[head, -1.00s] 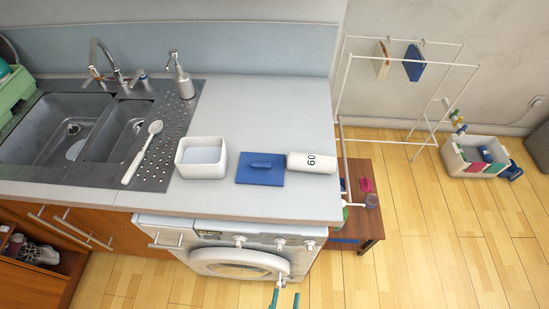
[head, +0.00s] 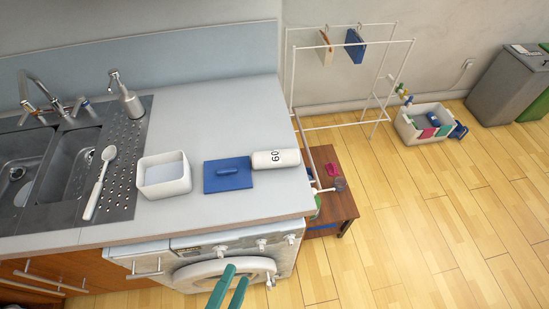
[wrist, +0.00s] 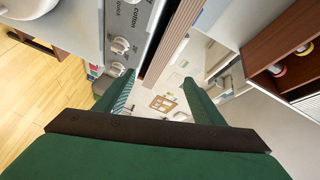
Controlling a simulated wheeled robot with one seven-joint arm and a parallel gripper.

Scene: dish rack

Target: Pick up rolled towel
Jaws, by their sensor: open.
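My gripper (head: 233,280) shows green fingers at the bottom of the head view, in front of the washing machine and below the counter top. In the wrist view my gripper (wrist: 155,90) has its two green fingers spread apart with nothing between them. The towel cannot be made out in the wrist view.
A white open box (head: 164,187) stands left of the blue lid. A spoon (head: 99,182) lies by the sink. The washing machine (head: 222,262) is below the counter. A low wooden table (head: 335,195) and a white drying rack (head: 345,122) stand to the right.

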